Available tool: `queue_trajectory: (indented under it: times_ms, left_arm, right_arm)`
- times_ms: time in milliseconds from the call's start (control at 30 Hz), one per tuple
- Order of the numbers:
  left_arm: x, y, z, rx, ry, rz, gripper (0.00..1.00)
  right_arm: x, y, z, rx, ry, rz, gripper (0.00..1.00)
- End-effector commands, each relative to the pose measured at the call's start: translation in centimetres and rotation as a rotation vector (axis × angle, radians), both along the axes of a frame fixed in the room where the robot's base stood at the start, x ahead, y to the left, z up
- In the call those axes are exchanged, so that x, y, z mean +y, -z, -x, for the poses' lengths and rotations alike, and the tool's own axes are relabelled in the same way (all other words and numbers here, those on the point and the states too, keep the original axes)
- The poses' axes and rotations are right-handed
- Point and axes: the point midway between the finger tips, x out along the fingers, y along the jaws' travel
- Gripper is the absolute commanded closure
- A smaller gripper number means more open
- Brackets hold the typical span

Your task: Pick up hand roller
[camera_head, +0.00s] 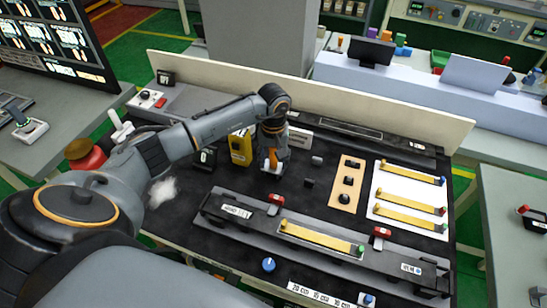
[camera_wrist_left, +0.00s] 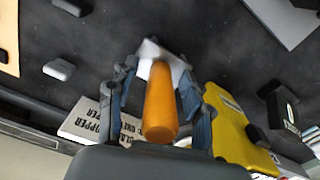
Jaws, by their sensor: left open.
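The hand roller has an orange handle (camera_wrist_left: 160,105) and a pale head (camera_wrist_left: 150,50); the handle points up toward the wrist camera. In the head view its orange handle (camera_head: 273,158) shows just under my left gripper (camera_head: 272,150), on the black work mat. My left gripper (camera_wrist_left: 157,75) is open, with one finger on each side of the handle. I cannot tell whether the fingers touch it. My right gripper is not in view.
A yellow box (camera_head: 241,148) stands close to the left of the roller and to the right in the wrist view (camera_wrist_left: 232,125). A dark fixture with a gold strip (camera_head: 318,238) lies in front. A tan board with black knobs (camera_head: 347,183) and a white strip tray (camera_head: 408,217) are right.

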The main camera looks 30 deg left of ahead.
Motion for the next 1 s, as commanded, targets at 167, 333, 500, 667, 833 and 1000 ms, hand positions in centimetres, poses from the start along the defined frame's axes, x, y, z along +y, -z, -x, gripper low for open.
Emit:
queue_trajectory:
  times_ms: [167, 333, 500, 667, 833, 1000]
  left_arm:
    - [0.0, 0.0, 0.0, 0.0, 0.0, 0.0, 0.7]
    - [0.0, 0.0, 0.0, 0.0, 0.0, 0.0, 1.0]
    - [0.0, -0.1, 0.0, -0.001, 0.0, 0.0, 1.0]
    - [0.0, -0.2, -0.1, -0.002, 0.0, 0.0, 1.0]
    - [0.1, -0.9, -0.2, -0.006, 0.001, -0.001, 1.0]
    - [0.0, -3.5, 0.3, -0.007, 0.002, -0.002, 1.0]
  right_arm:
    - [-0.4, 0.1, 0.4, 0.007, -0.002, 0.006, 1.0]
    - [-0.9, 0.1, 0.5, 0.008, -0.003, 0.011, 1.0]
    - [-1.0, 0.1, 0.5, 0.008, -0.004, 0.012, 1.0]
    - [-1.0, 0.1, 0.4, 0.008, -0.004, 0.012, 1.0]
    - [-0.9, 1.0, 0.4, 0.007, -0.004, 0.012, 1.0]
    - [-0.9, 2.9, 0.4, 0.007, -0.004, 0.011, 1.0]
